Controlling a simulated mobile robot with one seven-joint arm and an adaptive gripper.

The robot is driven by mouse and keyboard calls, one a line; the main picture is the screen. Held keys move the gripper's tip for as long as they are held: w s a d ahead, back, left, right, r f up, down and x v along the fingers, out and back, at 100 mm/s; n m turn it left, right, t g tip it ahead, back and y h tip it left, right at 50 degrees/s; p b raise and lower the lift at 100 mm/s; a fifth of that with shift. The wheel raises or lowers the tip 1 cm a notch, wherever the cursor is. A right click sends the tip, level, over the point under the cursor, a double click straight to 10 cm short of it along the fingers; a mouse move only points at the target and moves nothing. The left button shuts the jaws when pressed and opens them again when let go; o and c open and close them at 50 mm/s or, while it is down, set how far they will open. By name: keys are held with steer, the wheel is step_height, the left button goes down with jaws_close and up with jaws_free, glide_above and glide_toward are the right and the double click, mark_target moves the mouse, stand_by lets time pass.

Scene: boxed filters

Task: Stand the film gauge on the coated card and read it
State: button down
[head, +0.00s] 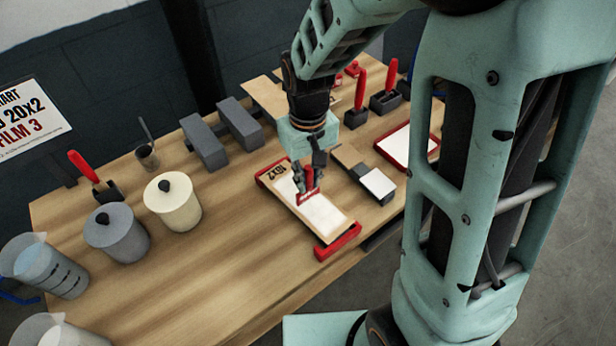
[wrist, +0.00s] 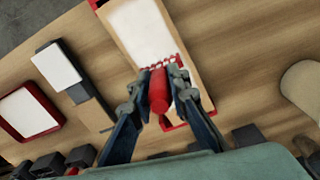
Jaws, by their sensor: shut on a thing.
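The coated card (head: 322,217) is a tan strip with a white coated area, lying in a red-ended holder (head: 338,242) on the table. Dark printed characters show at its far end. It also shows in the wrist view (wrist: 139,28). My gripper (head: 308,180) is over the card and shut on the red film gauge (head: 309,196). In the wrist view the gauge's red handle (wrist: 158,92) sits between both fingers, and its toothed edge lies at the white area's border. The gauge looks roughly upright, at or just above the card; contact is unclear.
A grey pot (head: 116,235), a cream pot (head: 173,204) and clear beakers (head: 45,266) stand left. Grey blocks (head: 204,142) stand behind. A white pad (head: 378,184) and a red-framed tray (head: 408,145) lie right. A sign (head: 25,118) reads "20X2" and "FILM 3". The front middle is bare.

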mark_target(309, 167)
steer(key=shift+f+b, duration=0.45)
steer(key=shift+f, duration=0.1)
stand_by(1.4)
steer(key=shift+r, duration=0.15)
steer(key=shift+r+p, duration=2.7)
steer(key=shift+r, duration=0.75)
steer(key=shift+f, duration=0.1)
steer(key=shift+d, duration=0.1)
